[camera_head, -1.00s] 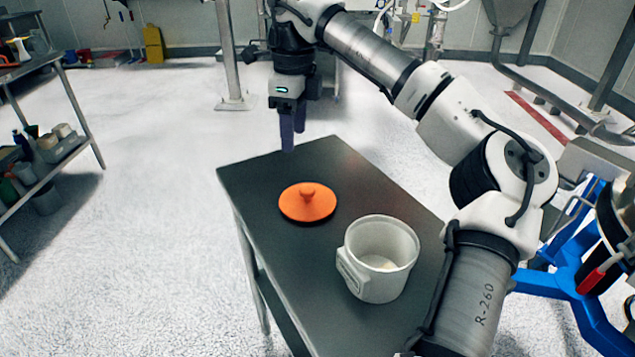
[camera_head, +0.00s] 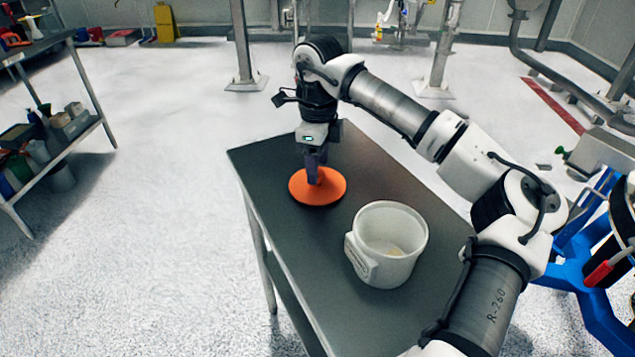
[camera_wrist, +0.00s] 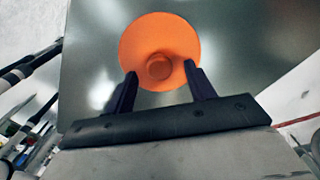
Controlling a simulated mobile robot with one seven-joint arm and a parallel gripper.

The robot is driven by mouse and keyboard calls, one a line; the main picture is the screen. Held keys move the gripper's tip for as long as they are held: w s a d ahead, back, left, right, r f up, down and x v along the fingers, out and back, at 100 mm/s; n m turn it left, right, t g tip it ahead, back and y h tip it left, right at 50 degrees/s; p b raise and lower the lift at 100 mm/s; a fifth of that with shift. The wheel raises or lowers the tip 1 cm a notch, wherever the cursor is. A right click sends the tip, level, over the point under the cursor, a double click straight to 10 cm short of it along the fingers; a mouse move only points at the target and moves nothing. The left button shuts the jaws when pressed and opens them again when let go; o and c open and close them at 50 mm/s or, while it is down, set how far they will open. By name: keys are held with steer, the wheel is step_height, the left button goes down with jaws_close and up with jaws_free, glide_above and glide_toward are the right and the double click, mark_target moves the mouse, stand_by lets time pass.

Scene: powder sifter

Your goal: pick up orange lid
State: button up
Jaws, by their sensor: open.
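The orange lid (camera_head: 332,188) is a round disc with a central knob, lying flat on the dark table. My gripper (camera_head: 314,180) is directly over it, fingers pointing down at the knob, which they mostly hide in the head view. In the wrist view the lid (camera_wrist: 140,40) shows whole, with its round knob (camera_wrist: 159,67) near its lower middle. My gripper (camera_wrist: 160,78) is open there, one dark finger on each side of the knob with gaps between. I cannot tell how far down the fingertips reach.
A white pot (camera_head: 408,262) with a handle stands on the dark table (camera_head: 305,262), close in front of the lid to the right. A shelf rack (camera_head: 90,95) stands at the left. The table's rear end is clear.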

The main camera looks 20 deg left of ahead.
steer(key=shift+f, duration=0.8)
steer(key=shift+c, duration=0.4)
steer(key=c, duration=0.9)
steer(key=shift+r, duration=0.1)
